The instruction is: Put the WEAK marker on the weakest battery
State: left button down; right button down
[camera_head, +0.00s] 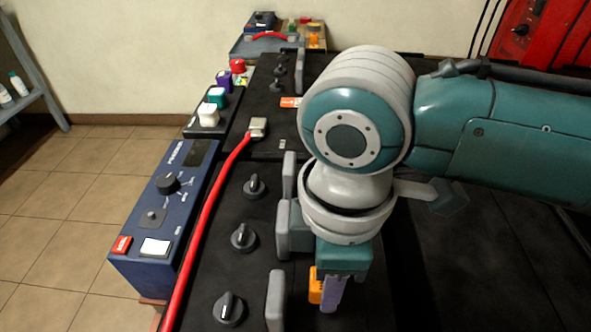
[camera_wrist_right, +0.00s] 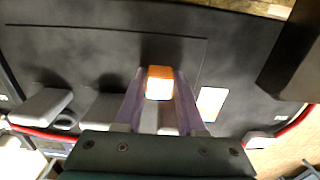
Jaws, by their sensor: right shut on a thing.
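My right gripper (camera_head: 328,292) is over the near black battery (camera_head: 215,285), shut on a small orange marker (camera_head: 315,286). In the right wrist view the marker (camera_wrist_right: 160,83) sits between the two fingertips, orange on top with a pale face; no lettering is readable. Black batteries with round caps and grey posts run away from me; a farther one (camera_head: 268,90) carries a small orange-and-white tag (camera_head: 290,102). An orange-edged pale patch (camera_wrist_right: 210,103) also shows beside the fingers in the wrist view. My right arm hides much of the battery tops. My left gripper is not in view.
A blue tester (camera_head: 165,210) with a dial and dark display stands left of the batteries. A red cable (camera_head: 208,215) ends in a grey clamp (camera_head: 257,128). Floor at left is clear.

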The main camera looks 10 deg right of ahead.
jog(key=shift+f, duration=0.35)
jog(key=shift+f, duration=0.15)
jog(key=c, duration=0.5)
grip_release()
notch_tip(320, 180, up, 11)
jog(key=p, duration=0.4)
jog(key=s+a+m+t+y, duration=0.2)
jog(key=s+a+m+y, duration=0.2)
jog(key=s+m, duration=0.1)
jog(key=s+d+m+h, duration=0.2)
jog(key=s+d+m, duration=0.1)
jog(key=d, duration=0.4)
jog(key=s+d+m+t+h, duration=0.1)
jog(key=s+d+m, duration=0.2)
jog(key=d, duration=0.4)
jog(key=shift+s+f+m+t+h, duration=0.3)
jog(key=shift+f+m+h, duration=0.1)
jog(key=shift+m, duration=0.5)
